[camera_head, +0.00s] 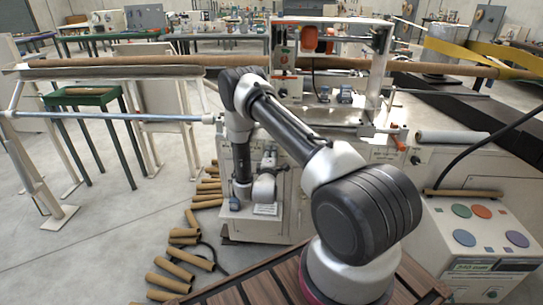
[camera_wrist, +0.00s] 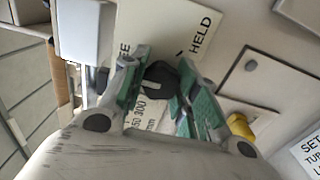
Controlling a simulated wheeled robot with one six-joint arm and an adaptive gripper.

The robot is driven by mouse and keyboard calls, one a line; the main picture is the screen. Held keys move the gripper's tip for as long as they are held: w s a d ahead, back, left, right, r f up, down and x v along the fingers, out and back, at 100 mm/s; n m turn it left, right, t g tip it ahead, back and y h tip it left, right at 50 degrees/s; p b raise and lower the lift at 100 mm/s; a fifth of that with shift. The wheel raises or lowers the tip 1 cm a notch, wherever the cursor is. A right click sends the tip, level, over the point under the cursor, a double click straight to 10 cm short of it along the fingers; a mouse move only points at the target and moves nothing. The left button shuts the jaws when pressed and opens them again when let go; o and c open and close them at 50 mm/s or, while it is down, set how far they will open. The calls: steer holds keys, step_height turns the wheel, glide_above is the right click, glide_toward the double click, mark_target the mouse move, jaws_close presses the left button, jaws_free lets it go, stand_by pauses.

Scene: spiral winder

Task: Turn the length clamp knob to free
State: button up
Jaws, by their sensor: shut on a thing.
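The length clamp knob (camera_wrist: 160,73) is a small dark knob in the middle of the wrist view. My gripper (camera_wrist: 158,76) is shut on it, with a green-padded finger on each side. The fingers hide parts of the knob, and I cannot tell which mark it points to. Behind it is a cream label plate (camera_wrist: 167,24) with HELD printed to the upper right. Only the last letters of another word, "EE", show beside the left finger. In the head view my arm reaches to the winder (camera_head: 330,185), and I cannot make out the fingers or knob there.
A yellow part (camera_wrist: 240,126) and a white printed label (camera_wrist: 308,150) are right of my gripper. A pale block (camera_wrist: 86,30) stands at upper left. In the head view, cardboard tubes (camera_head: 172,268) lie on the floor and a control console (camera_head: 480,240) stands right.

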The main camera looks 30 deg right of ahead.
steer(key=shift+f, duration=0.1)
stand_by(0.3)
steer(key=o, duration=1)
steer(key=v, duration=1.2)
